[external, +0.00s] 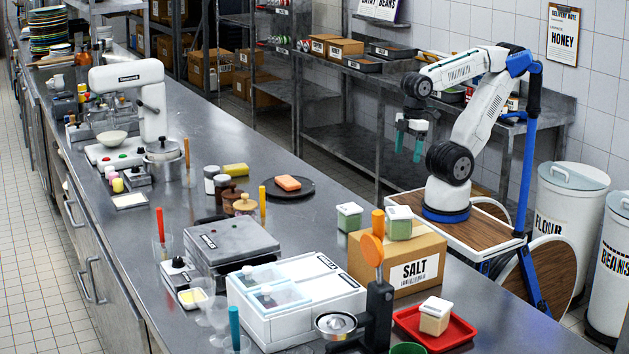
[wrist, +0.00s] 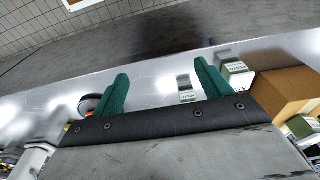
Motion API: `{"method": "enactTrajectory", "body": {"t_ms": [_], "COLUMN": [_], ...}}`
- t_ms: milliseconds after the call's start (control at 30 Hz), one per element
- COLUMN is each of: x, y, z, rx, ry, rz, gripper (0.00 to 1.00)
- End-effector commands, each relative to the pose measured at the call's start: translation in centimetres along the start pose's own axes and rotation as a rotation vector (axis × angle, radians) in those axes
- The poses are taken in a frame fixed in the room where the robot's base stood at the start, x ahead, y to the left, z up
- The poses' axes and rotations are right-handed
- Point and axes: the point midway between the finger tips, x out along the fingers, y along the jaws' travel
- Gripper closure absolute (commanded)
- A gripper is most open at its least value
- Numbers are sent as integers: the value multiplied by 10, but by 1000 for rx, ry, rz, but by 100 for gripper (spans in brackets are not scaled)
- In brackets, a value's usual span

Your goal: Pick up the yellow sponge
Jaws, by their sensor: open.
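I cannot make out the sponge in the wrist view.
Small jars (external: 212,180) and a tall yellow-handled tool (external: 262,200) stand near the sponge. A cardboard salt box (external: 365,262) topped with containers stands nearer the camera. Counter behind the sponge is clear.

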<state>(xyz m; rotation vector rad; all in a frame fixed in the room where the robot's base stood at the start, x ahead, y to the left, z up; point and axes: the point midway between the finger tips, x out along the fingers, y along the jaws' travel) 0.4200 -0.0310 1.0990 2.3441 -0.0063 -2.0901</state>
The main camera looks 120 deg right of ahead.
Motion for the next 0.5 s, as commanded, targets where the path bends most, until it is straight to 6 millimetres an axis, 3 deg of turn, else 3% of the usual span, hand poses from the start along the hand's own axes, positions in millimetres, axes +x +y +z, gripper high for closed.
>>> {"method": "enactTrajectory", "body": {"t_ms": [333, 500], "x": [0, -1], "y": [-2, -9], "z": [-5, -41], "rx": [26, 240], "ry": [-5, -35], "rz": [-17, -150], "gripper": [20, 20]}}
